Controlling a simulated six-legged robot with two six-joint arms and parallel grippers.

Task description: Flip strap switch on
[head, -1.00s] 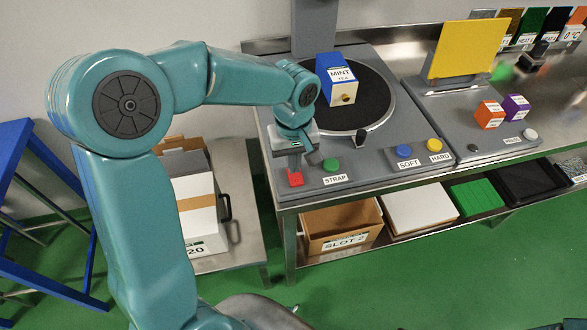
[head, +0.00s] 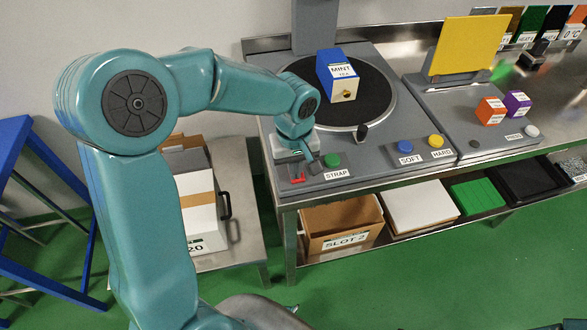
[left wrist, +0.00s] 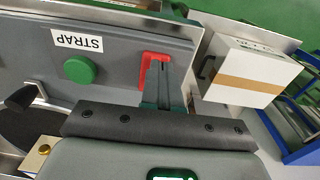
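The strap switch (head: 298,181) is a small red part on the grey panel, left of a green button (head: 332,160) and the STRAP label. In the left wrist view the red switch (left wrist: 147,62) shows around the fingertips, and the green button (left wrist: 80,69) sits apart from them. My left gripper (head: 315,166) is down at the panel, with its fingertips (left wrist: 157,68) over the switch. The fingers look closed together, with nothing held between them. They partly cover the switch, so its position and any contact are unclear. My right gripper is not in view.
A MINT box (head: 337,76) sits on the black turntable (head: 375,95), behind a dark knob (head: 361,132). SOFT (head: 405,147) and HARD (head: 436,141) buttons are to the right. A white box (head: 203,220) stands on the lower side table. The panel's front edge is close to my gripper.

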